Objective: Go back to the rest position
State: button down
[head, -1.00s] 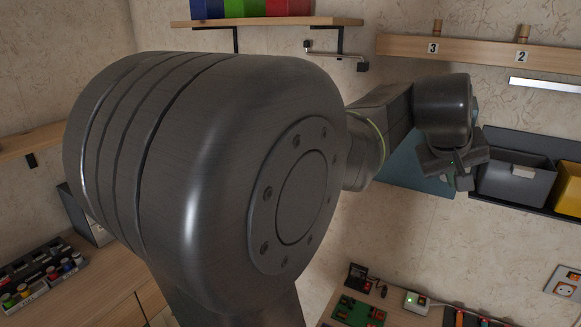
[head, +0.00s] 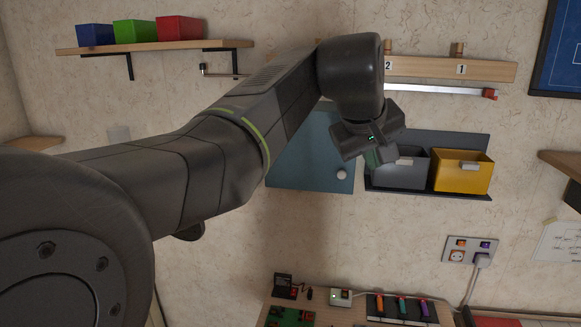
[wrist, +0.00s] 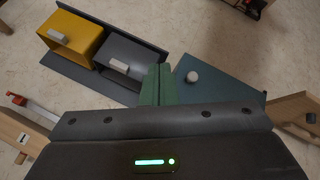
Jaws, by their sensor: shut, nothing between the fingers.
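My gripper (head: 373,158) hangs at the end of my arm in the head view, in front of the wall by the grey bin. In the wrist view its green fingers (wrist: 157,84) are together with nothing between them. My arm stretches from the lower left to the upper middle of the head view and hides part of the wall behind it.
A grey bin (head: 405,174) and a yellow bin (head: 462,178) sit on a dark wall rack, beside a blue-grey panel with a round knob (head: 342,174). A numbered peg rail (head: 440,68) is above. A shelf (head: 150,46) holds coloured bins. A workbench (head: 345,314) lies below.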

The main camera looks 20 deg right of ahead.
jog(key=shift+s+r, duration=0.25)
jog(key=shift+r, duration=0.05)
jog(key=shift+w+f, duration=0.1)
jog(key=shift+f, duration=0.05)
